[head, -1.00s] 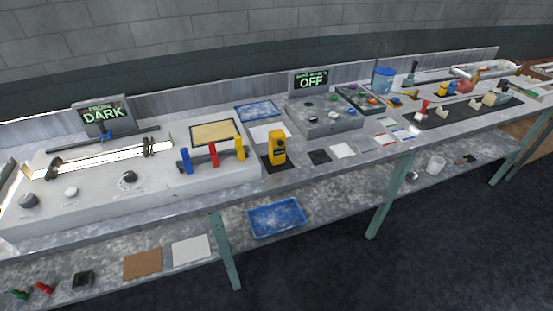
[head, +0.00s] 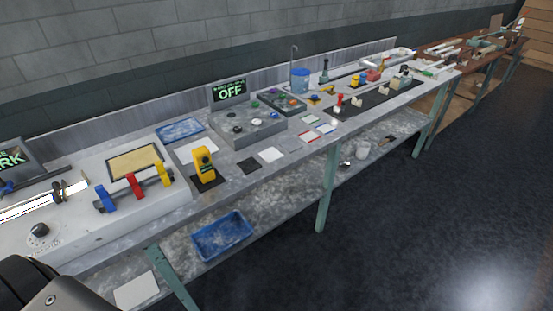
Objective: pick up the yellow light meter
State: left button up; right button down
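The yellow light meter (head: 203,164) stands upright on a black square pad (head: 208,183) near the front edge of the grey bench, left of centre in the head view. It has a dark spot on its upper front face. A dark arm part of mine shows in the lower left corner, well apart from the meter. Neither gripper's fingers are in view.
Left of the meter is a white console (head: 100,222) with blue, red and yellow levers. Behind it lies a blue tray (head: 180,130); to the right stands a grey control box (head: 246,124) below an OFF display (head: 229,91). A lower shelf holds a blue tray (head: 222,235). The floor at right is clear.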

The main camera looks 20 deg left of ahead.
aim_at(206, 172)
jog(key=z, duration=0.9)
jog(key=i, duration=1.7)
jog(key=u, duration=2.3)
